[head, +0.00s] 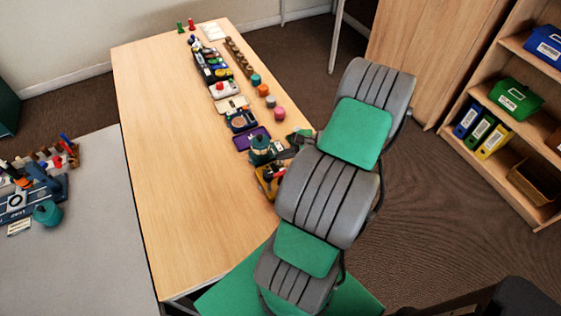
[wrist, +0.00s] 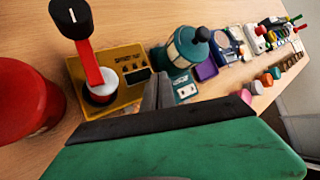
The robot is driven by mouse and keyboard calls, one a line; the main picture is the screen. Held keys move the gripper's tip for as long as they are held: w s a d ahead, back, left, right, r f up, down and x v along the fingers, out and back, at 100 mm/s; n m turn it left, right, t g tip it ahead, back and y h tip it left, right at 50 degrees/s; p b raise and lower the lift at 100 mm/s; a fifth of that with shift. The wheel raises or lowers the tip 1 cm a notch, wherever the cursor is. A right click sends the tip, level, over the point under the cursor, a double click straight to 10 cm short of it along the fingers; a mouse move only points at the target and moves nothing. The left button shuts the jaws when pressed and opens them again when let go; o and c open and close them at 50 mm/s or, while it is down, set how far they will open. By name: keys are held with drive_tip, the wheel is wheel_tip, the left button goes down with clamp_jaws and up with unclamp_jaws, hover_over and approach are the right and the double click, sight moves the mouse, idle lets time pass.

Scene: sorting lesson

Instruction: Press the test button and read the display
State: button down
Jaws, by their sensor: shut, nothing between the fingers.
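A yellow box (wrist: 128,97) lies on the table and is the likely test unit. It has a white round button (wrist: 103,88) and a small dark display window (wrist: 137,76) whose reading is too small to make out. A red strip with a black knob (wrist: 72,15) rises at the button and partly covers it. In the head view the box (head: 265,184) is partly hidden by my arm. My gripper (wrist: 160,92) is shut and empty, its fingertips close to the box's right edge in the wrist view; contact cannot be told. In the head view my gripper (head: 284,151) is beyond the box.
A teal lantern-like item (wrist: 187,45) stands just beyond the box. A large red rounded object (wrist: 25,100) is at the left of the wrist view. Several devices and coloured pots line the table's right side; its left side (head: 170,180) is clear.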

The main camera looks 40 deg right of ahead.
drive_tip(key=shift+f, duration=0.1)
drive_tip(key=shift+f, duration=0.3)
drive_tip(key=shift+f+b, duration=0.45)
drive_tip(key=shift+f, duration=0.05)
idle(0.7)
drive_tip(key=shift+r, duration=0.1)
drive_tip(key=shift+r+p, duration=0.8)
drive_tip(key=shift+r, duration=0.05)
wheel_tip(320, 180, up, 5)
drive_tip(key=p, duration=0.4)
idle(0.5)
